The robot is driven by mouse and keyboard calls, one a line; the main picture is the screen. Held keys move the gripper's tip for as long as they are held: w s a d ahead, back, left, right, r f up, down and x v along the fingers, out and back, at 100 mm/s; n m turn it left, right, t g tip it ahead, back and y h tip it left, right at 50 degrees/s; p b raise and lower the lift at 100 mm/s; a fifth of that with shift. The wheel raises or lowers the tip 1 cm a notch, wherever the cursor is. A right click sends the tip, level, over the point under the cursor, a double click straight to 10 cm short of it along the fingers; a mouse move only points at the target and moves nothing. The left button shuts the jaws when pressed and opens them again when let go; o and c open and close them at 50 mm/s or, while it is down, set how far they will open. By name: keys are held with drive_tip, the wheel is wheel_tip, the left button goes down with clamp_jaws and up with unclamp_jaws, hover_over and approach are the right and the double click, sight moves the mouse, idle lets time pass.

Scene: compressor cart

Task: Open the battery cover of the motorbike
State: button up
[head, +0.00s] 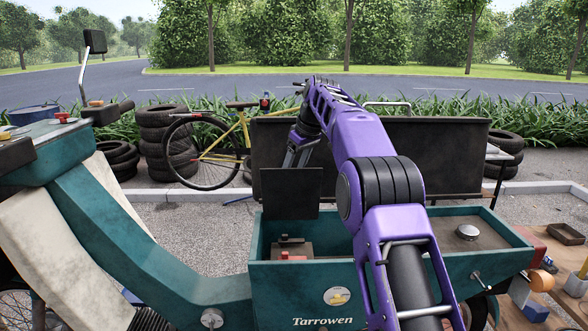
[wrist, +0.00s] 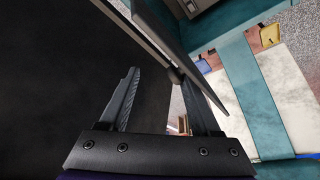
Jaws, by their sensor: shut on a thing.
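The teal motorbike (head: 390,275) stands across the foreground of the head view. The battery cover (head: 291,200), a flat dark panel, stands upright over the left part of its rear body. Below it the compartment (head: 320,240) is open and shows a small red part (head: 292,256). My gripper (head: 293,158) is at the cover's upper edge, its fingertips partly hidden behind it. In the wrist view my gripper (wrist: 157,73) has its fingers apart, shut on the cover, whose thin edge (wrist: 205,85) runs beside the right finger. The exact contact is hard to see.
A long dark panel (head: 450,155) stands raised behind the motorbike's rear. A round cap (head: 467,232) sits on the body at right. A wooden surface (head: 535,310) with small items is at the right. Stacked tyres (head: 165,140) and a yellow bicycle (head: 225,145) stand behind.

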sight(301, 194)
drive_tip(key=v, duration=0.7)
drive_tip(key=shift+r, duration=0.25)
drive_tip(key=shift+d, duration=0.1)
